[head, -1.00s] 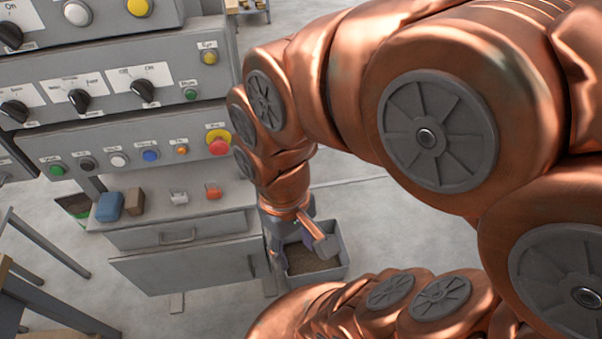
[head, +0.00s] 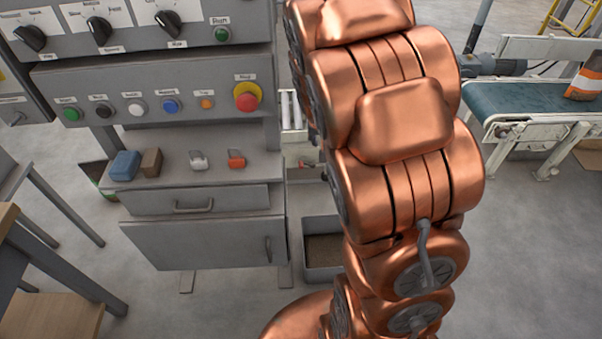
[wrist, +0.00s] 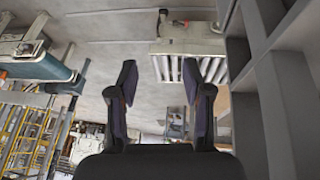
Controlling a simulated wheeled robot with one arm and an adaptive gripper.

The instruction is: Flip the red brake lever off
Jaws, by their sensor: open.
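A small red-orange lever (head: 237,158) sits on the grey ledge of the control cabinet, to the right of a similar white lever (head: 198,160). Its label and exact position are too small to tell. In the wrist view, my gripper (wrist: 160,75) is open, with its two dark fingers apart and nothing between them. The red lever on the ledge cannot be made out in the wrist view. In the head view, my copper arm hangs right of the cabinet and my gripper cannot be seen.
A blue block (head: 124,165) and a brown block (head: 151,162) sit on the ledge's left. Above are a button panel and a red emergency button (head: 247,97). A grey bin (head: 322,272) stands right of the cabinet. A conveyor (head: 530,97) is at the right.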

